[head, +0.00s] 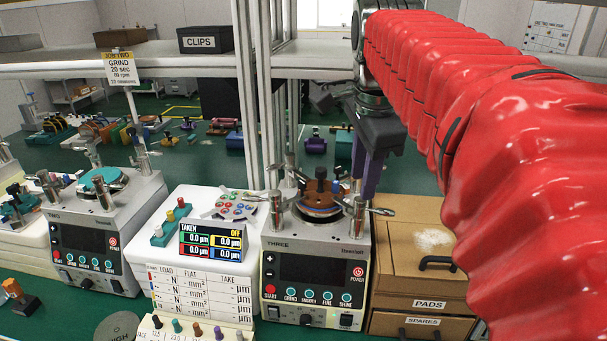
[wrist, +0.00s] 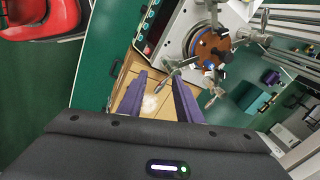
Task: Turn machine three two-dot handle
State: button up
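Machine three (head: 318,262) stands in the middle of the head view, labelled THREE, with a brown round plate (head: 322,201) on top. Several metal lever handles ring the plate, including a front right one (head: 362,209) and a left one (head: 277,205). In the wrist view the machine (wrist: 172,30) is at upper centre, with a handle (wrist: 176,65) and another (wrist: 214,88) just beyond my fingertips. I cannot make out dots on any handle. My gripper (head: 367,178) points down beside the machine's right rear, its purple fingers apart and empty; it also shows in the wrist view (wrist: 160,80).
A wooden box (head: 410,255) marked PADS and SPARES stands right of the machine, under my gripper in the wrist view. A white readout unit (head: 210,242) and machine two (head: 92,235) stand to the left. Upright posts (head: 258,90) and a shelf (head: 180,62) rise behind.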

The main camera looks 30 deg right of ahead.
aim_at(384, 210)
jog(key=d+r+m+g, duration=0.1)
jog(key=d+r+m, duration=0.2)
jog(key=d+m, duration=0.3)
jog(key=shift+d, duration=0.25)
jog(key=f, duration=0.4)
jog(key=w+d+f, duration=0.1)
jog(key=f, duration=0.4)
jog(key=w+f, duration=0.1)
jog(key=f, duration=0.3)
jog(key=shift+d+f, duration=0.2)
jog(key=shift+d, duration=0.2)
jog(key=shift+c, duration=0.5)
grip_shut()
